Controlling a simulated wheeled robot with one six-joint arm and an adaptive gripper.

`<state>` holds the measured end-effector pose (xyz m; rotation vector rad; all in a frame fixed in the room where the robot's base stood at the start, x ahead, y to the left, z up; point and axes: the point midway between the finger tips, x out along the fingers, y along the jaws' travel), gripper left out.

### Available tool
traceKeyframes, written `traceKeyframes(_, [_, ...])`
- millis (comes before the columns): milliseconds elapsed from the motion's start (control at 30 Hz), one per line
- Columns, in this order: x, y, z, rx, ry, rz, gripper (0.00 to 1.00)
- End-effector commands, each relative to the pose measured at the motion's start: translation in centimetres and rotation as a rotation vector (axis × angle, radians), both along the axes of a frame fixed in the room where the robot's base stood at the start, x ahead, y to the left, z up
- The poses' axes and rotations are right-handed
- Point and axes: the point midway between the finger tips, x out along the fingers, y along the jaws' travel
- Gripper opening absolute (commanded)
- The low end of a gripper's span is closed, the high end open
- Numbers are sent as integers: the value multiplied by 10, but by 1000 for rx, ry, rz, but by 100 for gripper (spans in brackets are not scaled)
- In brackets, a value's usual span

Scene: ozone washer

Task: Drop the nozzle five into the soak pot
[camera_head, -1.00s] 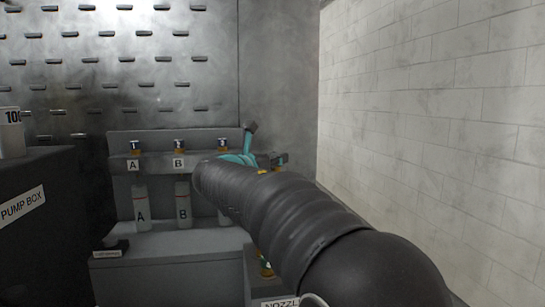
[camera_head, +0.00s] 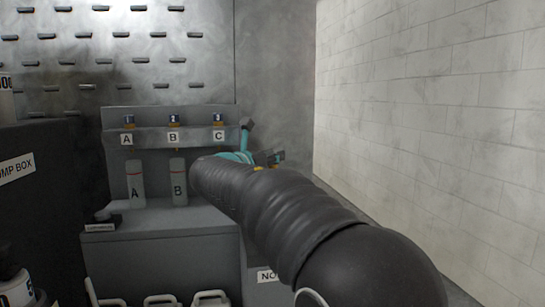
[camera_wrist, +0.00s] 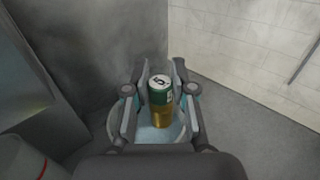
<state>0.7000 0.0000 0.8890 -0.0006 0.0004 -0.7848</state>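Nozzle five (camera_wrist: 160,92) is a small cylinder with a white top marked 5, a green band and a gold lower part. It stands between the two fingers of my gripper (camera_wrist: 160,88) in the wrist view, and the pads appear closed on its sides. In the head view my gripper (camera_head: 268,158) is partly hidden behind my arm, near the right end of the shelf; the nozzle cannot be made out there.
A grey shelf (camera_head: 195,140) with labels A, B and C stands ahead, with bottle A (camera_head: 136,184) and bottle B (camera_head: 179,182) below. The pump box (camera_head: 40,210) is at left. White handles (camera_head: 160,299) show at the bottom. A tiled wall (camera_head: 420,120) bounds the right.

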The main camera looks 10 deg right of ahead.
Motion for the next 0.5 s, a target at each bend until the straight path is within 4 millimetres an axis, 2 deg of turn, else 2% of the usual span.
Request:
traceKeyframes(33, [0,0,0,0,0,0,39])
traceKeyframes(100, [0,0,0,0,0,0,53])
traceKeyframes(500, [-4,5,0,0,0,2,53])
